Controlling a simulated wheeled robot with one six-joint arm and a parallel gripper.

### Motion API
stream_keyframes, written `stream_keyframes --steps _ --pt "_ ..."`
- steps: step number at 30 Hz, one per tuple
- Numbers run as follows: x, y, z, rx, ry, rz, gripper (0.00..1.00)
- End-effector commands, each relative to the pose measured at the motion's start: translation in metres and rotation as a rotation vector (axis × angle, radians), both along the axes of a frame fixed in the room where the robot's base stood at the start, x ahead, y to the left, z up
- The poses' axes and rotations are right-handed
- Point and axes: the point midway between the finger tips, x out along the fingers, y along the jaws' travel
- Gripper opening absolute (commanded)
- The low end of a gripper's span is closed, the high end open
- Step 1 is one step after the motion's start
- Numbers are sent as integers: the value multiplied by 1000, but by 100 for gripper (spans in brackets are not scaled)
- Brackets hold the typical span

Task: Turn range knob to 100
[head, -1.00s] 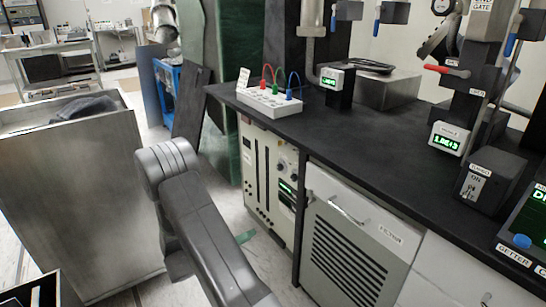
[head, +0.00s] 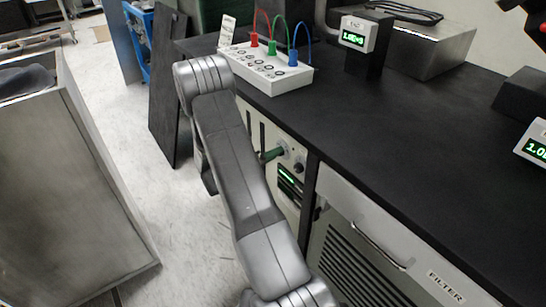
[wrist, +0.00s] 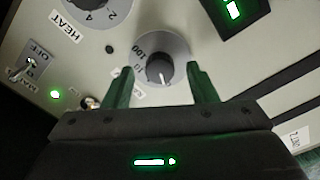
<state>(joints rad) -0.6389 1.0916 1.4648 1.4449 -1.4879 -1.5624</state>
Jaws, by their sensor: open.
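The range knob (wrist: 160,69) is a dark round knob on a grey dial plate in the wrist view. The dial has a 100 mark at its upper left and another, partly readable mark below it. A pale pointer line on the knob points down in the picture, away from the 100. My gripper (wrist: 159,74) is open, with one green finger on each side of the knob; gaps show between fingers and knob. In the head view a green finger (head: 271,154) reaches the cabinet's front panel, and my arm hides part of it.
A HEAT dial (wrist: 98,10), a toggle switch (wrist: 22,68) and a lit green lamp (wrist: 55,94) sit near the knob. A FILTER cabinet (head: 345,215) stands to the right under the black bench top (head: 400,120). A metal cart (head: 75,190) stands to the left, with floor between.

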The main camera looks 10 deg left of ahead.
Motion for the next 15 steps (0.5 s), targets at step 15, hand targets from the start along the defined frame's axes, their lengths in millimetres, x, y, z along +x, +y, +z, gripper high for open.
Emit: stream_keyframes --steps 15 --pt "3 -3 0 0 0 0 21"
